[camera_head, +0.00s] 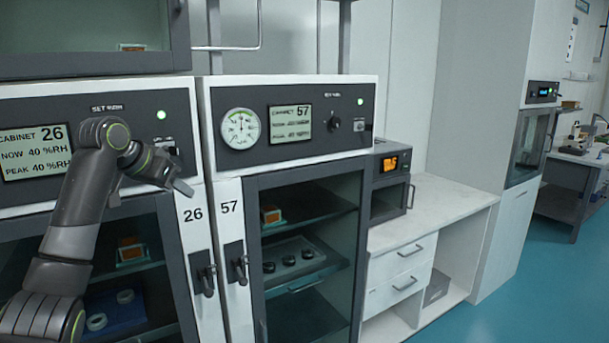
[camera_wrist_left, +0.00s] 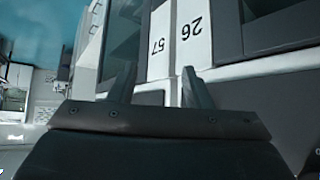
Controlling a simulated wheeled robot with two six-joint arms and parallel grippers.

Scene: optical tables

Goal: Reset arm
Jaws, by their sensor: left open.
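My left arm comes in from the left in the head view, raised in front of cabinet 26. My left gripper (camera_head: 182,183) is at the upper edge of the white door strip marked 26. It is empty. In the left wrist view the two fingers of my left gripper (camera_wrist_left: 157,90) stand wide apart, with the labels 57 and 26 beyond them. I cannot tell whether it touches the cabinet. My right gripper is in neither view.
Cabinet 26 (camera_head: 87,118) and cabinet 57 (camera_head: 290,82) stand side by side, with dark handles (camera_head: 241,268) on their door strips. A small oven (camera_head: 389,180) sits by a white counter (camera_head: 440,203). Open blue floor (camera_head: 535,290) lies to the right.

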